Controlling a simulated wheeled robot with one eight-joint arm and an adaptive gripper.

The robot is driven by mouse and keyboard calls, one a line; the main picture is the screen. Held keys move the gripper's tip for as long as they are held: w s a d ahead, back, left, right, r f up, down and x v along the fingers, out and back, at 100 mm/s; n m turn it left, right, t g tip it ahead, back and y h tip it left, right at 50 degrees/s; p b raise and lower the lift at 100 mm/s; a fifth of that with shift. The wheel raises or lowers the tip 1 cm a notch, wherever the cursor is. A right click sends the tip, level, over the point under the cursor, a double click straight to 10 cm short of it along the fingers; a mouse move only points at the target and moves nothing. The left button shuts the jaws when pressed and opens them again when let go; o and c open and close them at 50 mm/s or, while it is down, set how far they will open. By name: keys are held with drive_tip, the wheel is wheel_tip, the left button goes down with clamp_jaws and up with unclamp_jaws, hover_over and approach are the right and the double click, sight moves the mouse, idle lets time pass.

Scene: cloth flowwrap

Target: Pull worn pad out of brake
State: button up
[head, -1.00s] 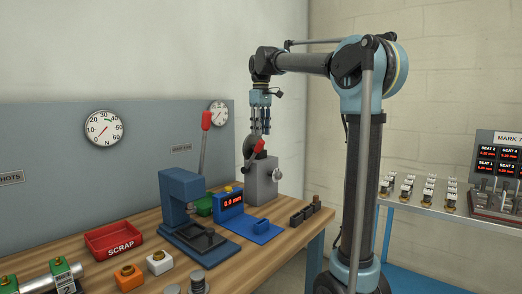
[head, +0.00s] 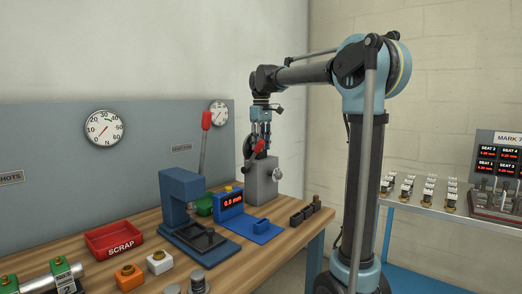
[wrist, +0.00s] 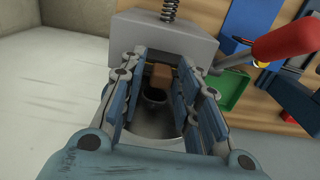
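The brake (head: 262,182) is a grey block with a dark disc behind it and a small red-tipped lever (head: 259,146), at the far end of the bench. In the wrist view its grey housing (wrist: 165,35) spans the top. A brown block that looks like the worn pad (wrist: 160,76) sits under the housing above a dark round opening. My gripper (head: 261,146) points down over the brake. In the wrist view my gripper (wrist: 162,90) is open, with one blue finger on each side of the pad. I cannot tell whether the fingers touch it.
A red SCRAP tray (head: 112,241) stands at the bench's left. A blue gauge (head: 230,203) reads 0.0 mm, near a blue press (head: 180,190) and a green bin (head: 204,207). A red handle (wrist: 285,38) rises close at my gripper's right in the wrist view.

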clamp_jaws()
drive_tip(key=shift+r, duration=3.25)
